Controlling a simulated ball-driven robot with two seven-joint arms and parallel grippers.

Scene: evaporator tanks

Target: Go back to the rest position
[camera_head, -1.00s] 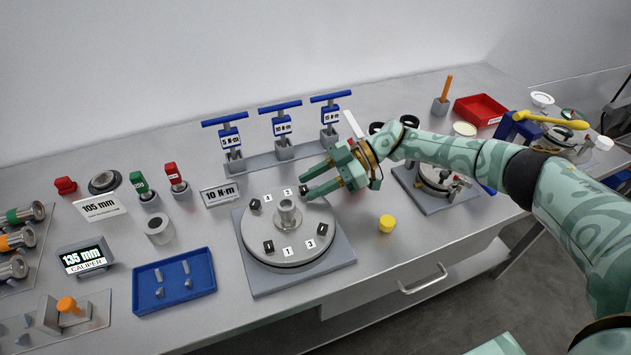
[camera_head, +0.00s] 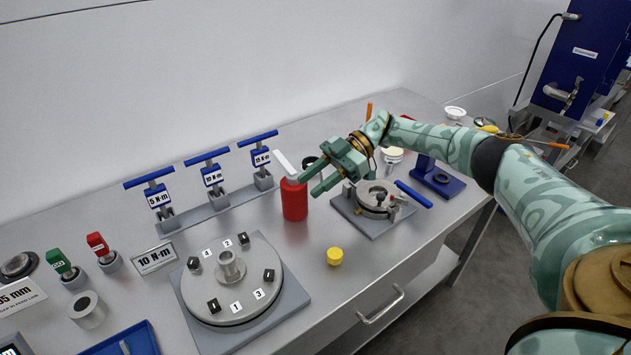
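My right gripper (camera_head: 307,184) reaches in from the right, above the steel bench (camera_head: 385,262). Its two green fingers point left and are spread apart with nothing seen between them. The fingertips are near the top of a red cylinder (camera_head: 294,203) with a pale handle; I cannot tell whether they touch it. The round flange plate (camera_head: 246,300) with numbered bolts is to the left of the gripper. My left gripper is not in view.
Three blue T-handled torque wrenches (camera_head: 213,177) stand at the back. A yellow cap (camera_head: 335,256) lies in front of the gripper. A clamp fixture (camera_head: 375,201) and a blue stand (camera_head: 438,183) are under my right forearm. A blue tray (camera_head: 130,341) is at front left.

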